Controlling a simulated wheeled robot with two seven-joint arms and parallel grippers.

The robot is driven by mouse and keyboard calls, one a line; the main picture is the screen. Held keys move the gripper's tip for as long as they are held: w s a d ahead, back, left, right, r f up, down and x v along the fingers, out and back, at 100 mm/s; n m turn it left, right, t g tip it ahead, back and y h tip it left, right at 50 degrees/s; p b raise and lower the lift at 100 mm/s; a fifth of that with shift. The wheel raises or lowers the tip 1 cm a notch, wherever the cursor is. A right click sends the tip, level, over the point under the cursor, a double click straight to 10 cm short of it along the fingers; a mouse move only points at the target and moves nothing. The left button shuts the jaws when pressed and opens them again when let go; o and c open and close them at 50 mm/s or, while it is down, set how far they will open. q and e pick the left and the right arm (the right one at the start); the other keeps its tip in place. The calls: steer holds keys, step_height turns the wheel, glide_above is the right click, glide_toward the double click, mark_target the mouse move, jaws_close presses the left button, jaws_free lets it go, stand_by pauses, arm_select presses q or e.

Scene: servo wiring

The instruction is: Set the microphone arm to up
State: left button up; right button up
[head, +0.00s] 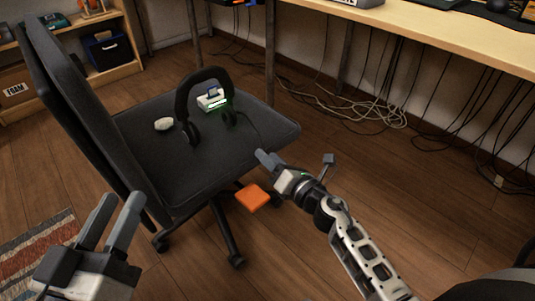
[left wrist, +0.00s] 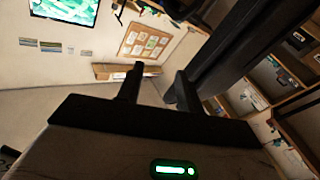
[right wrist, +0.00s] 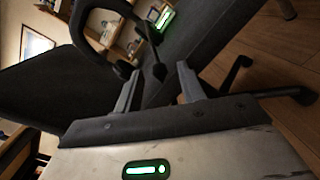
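A black over-ear headset (head: 204,84) stands on the seat of the office chair, its headband arched upward. A thin dark microphone arm (right wrist: 152,48) with a dark tip shows in the right wrist view, pointing down toward the space between the finger ends; in the head view it is too small to read well. My right gripper (head: 297,160) is open and empty by the seat's front right corner, apart from the headset. My left gripper (head: 120,208) is open and empty at the lower left, beside the chair back.
The chair's seat (head: 150,160) also holds a white rounded object (head: 164,124) and a small device with a green-lit display (head: 215,103). An orange flat piece (head: 253,197) shows below the seat edge. The tall chair back (head: 85,115) stands at left; desk (head: 440,35) and cables lie behind.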

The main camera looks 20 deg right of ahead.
steer(key=shift+x, duration=0.8)
jaws_close()
